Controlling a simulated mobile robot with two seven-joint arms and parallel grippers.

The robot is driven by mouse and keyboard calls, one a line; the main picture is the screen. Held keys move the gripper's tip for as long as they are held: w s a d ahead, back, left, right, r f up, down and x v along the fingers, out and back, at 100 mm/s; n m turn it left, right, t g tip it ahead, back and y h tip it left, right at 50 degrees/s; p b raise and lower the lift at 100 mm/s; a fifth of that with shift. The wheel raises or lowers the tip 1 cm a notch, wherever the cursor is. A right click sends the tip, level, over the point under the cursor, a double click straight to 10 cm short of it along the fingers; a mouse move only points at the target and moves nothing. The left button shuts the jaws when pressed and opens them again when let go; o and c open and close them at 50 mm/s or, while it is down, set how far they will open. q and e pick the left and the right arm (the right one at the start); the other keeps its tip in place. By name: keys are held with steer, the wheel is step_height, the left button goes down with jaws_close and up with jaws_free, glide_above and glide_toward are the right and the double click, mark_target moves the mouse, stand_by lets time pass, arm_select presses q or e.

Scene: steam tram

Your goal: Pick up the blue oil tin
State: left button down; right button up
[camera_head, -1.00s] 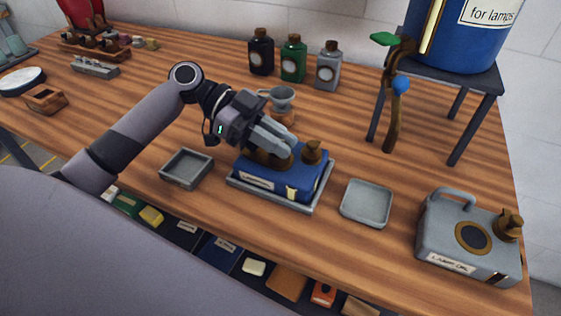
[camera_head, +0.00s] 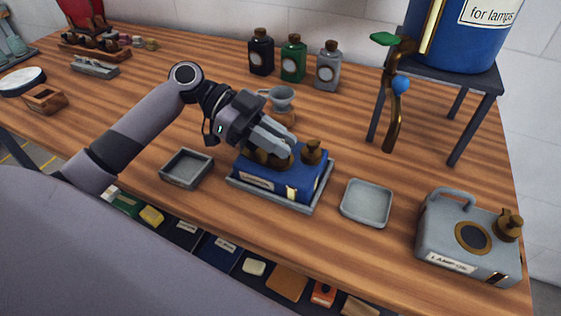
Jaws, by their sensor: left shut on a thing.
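The blue oil tin (camera_head: 268,184) has a pale label, a brass handle on top and a brass cap at its right end. It stands upright on a grey tray (camera_head: 312,207) in the middle of the bench. My left gripper (camera_head: 282,149) is above the tin from the upper left, shut on its handle. The fingers hide part of the handle. The tin looks as if it rests on the tray; I see no gap beneath it. My right gripper is not in view.
Empty grey trays stand left (camera_head: 186,169) and right (camera_head: 367,203) of the tin. A grey lamp oil can (camera_head: 468,240) is at the right front edge. Behind are a small funnel (camera_head: 282,98), several bottles (camera_head: 293,60), a brass tap (camera_head: 396,105) and a blue drum on a stand.

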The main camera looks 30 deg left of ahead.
arm_select(q)
steer(key=shift+a+f, duration=0.1)
stand_by(0.3)
step_height(320, 180, up, 20)
stand_by(0.7)
